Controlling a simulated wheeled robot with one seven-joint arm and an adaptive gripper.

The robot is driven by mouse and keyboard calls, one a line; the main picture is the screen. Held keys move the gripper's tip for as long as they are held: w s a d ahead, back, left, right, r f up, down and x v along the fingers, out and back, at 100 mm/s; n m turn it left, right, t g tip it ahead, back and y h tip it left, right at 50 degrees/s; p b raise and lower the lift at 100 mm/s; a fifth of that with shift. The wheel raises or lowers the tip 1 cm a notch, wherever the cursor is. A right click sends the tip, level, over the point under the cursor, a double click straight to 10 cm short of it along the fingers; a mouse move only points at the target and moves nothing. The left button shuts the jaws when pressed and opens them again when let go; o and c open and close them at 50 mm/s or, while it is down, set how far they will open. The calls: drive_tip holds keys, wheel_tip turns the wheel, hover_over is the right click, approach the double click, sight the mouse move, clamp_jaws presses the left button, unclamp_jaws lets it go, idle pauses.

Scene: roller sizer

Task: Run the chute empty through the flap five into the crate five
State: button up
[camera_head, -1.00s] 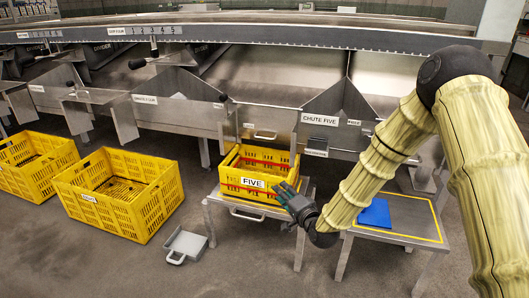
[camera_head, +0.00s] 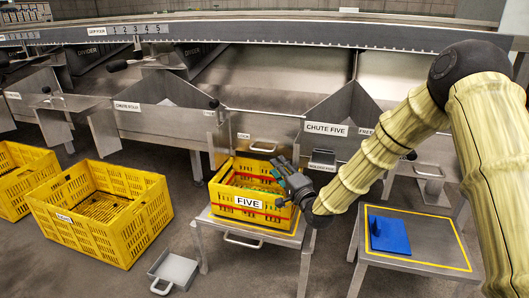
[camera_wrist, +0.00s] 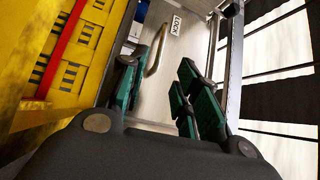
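Chute five (camera_head: 335,113) is a grey metal trough labelled CHUTE FIVE at the right of the chute row. Left of its label is a metal front panel (camera_head: 282,127) with a bar handle and a LOCK label; I cannot tell whether this is flap five or how it stands. The yellow crate five (camera_head: 226,195), with red bands, sits on a low metal stand below it; its contents are unclear. My gripper (camera_head: 282,172) is by the crate's right side. In the wrist view its green-padded fingers (camera_wrist: 160,95) are apart, nothing between them, with the crate wall left and the LOCK label ahead.
A small HOLDOVER bin (camera_head: 322,160) hangs under chute five. A side table (camera_head: 440,253) at right bears a blue object (camera_head: 389,236). A grey scoop (camera_head: 174,270) lies on the floor.

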drive_tip(key=b, duration=0.4)
approach(262, 137)
drive_tip(key=w+a+f, duration=0.3)
drive_tip(key=shift+w+a+r, duration=0.15)
drive_tip(key=shift+w+a, duration=0.3)
drive_tip(key=shift+w, duration=0.05)
clamp_jaws()
